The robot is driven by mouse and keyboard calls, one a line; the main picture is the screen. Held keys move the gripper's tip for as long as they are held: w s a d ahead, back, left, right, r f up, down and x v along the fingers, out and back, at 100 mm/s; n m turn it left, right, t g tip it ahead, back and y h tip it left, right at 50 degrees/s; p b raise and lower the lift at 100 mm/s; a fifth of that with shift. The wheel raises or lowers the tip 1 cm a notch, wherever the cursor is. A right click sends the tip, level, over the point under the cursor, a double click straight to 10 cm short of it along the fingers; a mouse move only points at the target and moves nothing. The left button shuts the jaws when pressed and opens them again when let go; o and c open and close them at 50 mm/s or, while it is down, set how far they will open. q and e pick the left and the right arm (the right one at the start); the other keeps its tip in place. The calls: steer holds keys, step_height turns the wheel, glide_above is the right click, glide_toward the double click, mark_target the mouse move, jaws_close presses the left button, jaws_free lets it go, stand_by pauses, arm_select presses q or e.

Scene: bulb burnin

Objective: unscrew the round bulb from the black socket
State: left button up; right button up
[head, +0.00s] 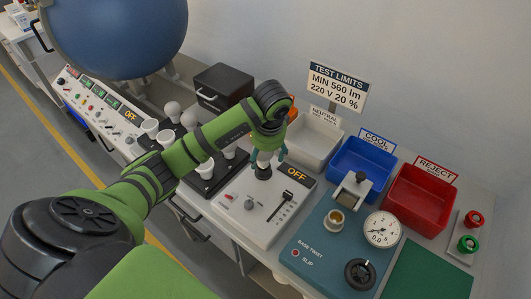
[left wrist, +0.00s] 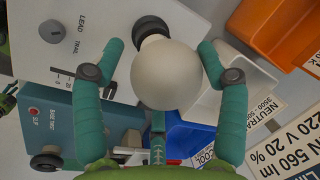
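The round bulb (left wrist: 166,76) is white and sits in the black socket (left wrist: 149,28) on the light grey panel. In the head view the socket (head: 263,173) shows just below my left gripper (head: 268,156), which mostly hides the bulb. In the left wrist view the two teal fingers of my left gripper (left wrist: 161,48) stand on either side of the bulb, spread, with a small gap to the glass on both sides. My right gripper is in neither view.
The panel has a lever (head: 286,197) and an OFF display (head: 297,174). A white bin (head: 314,141), a blue bin (head: 362,169) and a red bin (head: 421,198) stand behind. A black rack with several bulbs (head: 211,180) is left of the panel. A teal tester (head: 318,246) is at right.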

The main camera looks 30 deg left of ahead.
arm_select(q)
steer(key=m, duration=0.1)
steer(key=m+b, duration=0.1)
steer(key=m, duration=0.1)
steer(key=m+h+b, duration=0.1)
steer(key=m, duration=0.1)
steer(key=shift+a+f+t, duration=0.2)
steer(key=shift+a+t, duration=0.15)
steer(key=shift+t, duration=0.05)
steer(key=m+h+b, duration=0.1)
steer(key=m+b, duration=0.1)
steer(key=m, duration=0.4)
steer(key=shift+a+m, duration=0.15)
steer(key=shift+m, duration=0.15)
steer(key=m+b, duration=0.1)
steer(key=m, duration=0.2)
steer(key=m+h+b, duration=0.1)
steer(key=m, duration=0.1)
steer(key=shift+s+a+r+m, duration=0.1)
steer(key=shift+a+r+m, duration=0.05)
steer(key=shift+m, duration=0.25)
steer(key=m+g+h, duration=0.1)
steer(key=m, duration=0.4)
steer(key=shift+a+b, duration=0.1)
steer(key=shift+b, duration=0.2)
steer(key=shift+s, duration=0.1)
steer(key=shift+c, duration=0.3)
